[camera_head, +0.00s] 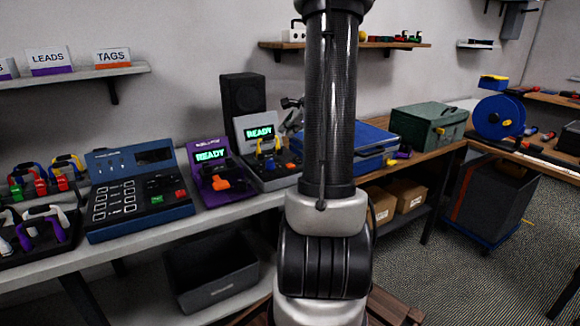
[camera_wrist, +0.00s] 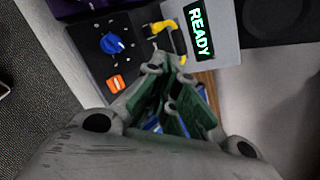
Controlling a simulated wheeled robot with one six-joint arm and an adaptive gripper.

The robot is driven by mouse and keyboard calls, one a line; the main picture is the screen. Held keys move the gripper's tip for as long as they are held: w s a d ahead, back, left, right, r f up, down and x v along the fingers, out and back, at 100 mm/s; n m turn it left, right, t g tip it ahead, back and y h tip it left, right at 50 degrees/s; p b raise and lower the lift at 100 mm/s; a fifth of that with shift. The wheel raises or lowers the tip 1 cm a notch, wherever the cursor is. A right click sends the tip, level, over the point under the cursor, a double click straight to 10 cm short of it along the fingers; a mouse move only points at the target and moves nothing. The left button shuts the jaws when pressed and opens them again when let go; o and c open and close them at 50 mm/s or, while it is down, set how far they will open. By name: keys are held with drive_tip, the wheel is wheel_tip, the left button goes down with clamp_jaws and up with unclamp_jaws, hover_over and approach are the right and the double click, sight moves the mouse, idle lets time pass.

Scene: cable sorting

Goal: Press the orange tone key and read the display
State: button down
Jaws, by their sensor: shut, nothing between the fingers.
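The grey tone unit (camera_head: 246,122) stands on the bench against the wall, its display (camera_head: 260,132) reading READY in green. In the wrist view the display (camera_wrist: 200,32) also reads READY. On its dark panel are the orange key (camera_wrist: 115,84), a blue knob (camera_wrist: 112,43) and a yellow cable piece (camera_wrist: 165,27). The orange key shows small beside my arm in the head view (camera_head: 290,166). My gripper (camera_wrist: 168,78) is shut and empty, to the right of the orange key in the wrist view; its height above the panel is unclear. My arm mostly hides it in the head view.
A purple unit (camera_head: 207,171), also reading READY, stands left of the tone unit. Beyond it is a blue console (camera_head: 122,207). A black speaker (camera_head: 243,94) stands behind. A blue case (camera_head: 362,141) and green box (camera_head: 428,121) lie to the right.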

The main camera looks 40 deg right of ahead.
drive_tip(key=shift+f, duration=0.15)
drive_tip(key=shift+f, duration=4.25)
drive_tip(key=shift+f, duration=0.15)
drive_tip(key=shift+f, duration=0.3)
drive_tip(key=shift+f, duration=0.35)
drive_tip(key=shift+r, duration=0.8)
